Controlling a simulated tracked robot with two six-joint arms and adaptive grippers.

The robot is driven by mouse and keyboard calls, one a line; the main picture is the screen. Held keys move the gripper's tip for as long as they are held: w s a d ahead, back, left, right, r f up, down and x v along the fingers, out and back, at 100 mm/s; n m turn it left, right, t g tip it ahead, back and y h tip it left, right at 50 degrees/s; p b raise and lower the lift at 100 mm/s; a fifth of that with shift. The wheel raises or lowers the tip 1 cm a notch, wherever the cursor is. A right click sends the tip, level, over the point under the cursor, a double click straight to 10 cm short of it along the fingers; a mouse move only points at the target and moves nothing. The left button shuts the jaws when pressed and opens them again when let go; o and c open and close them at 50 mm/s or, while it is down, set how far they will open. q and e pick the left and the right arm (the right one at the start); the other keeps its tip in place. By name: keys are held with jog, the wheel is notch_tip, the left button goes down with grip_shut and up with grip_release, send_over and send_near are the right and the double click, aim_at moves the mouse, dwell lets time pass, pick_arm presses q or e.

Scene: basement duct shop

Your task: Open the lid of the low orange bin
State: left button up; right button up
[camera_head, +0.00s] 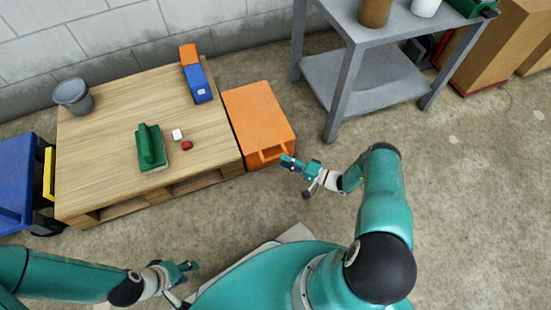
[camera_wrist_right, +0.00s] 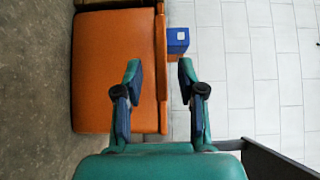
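The low orange bin (camera_head: 258,112) stands on the floor beside the wooden pallet table, its flat lid lying shut. A handle bar (camera_head: 271,154) runs along its front edge. My right gripper (camera_head: 295,175) is just right of and in front of that handle, open and empty. In the right wrist view, the orange bin (camera_wrist_right: 115,70) fills the left side, and its handle edge shows between the open fingers (camera_wrist_right: 160,75). I cannot tell whether the fingers touch it. My left gripper (camera_head: 187,283) is low in the head view, away from the bin, and appears open and empty.
The pallet table (camera_head: 100,155) carries a grey bucket (camera_head: 73,96), a green tool (camera_head: 151,147), small white and red blocks, and blue and orange boxes (camera_head: 196,85). A grey metal shelf (camera_head: 365,80) stands behind right. Floor right of the bin is clear.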

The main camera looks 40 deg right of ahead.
jog(key=shift+b+x, duration=0.4)
jog(key=shift+x, duration=1.95)
grip_shut()
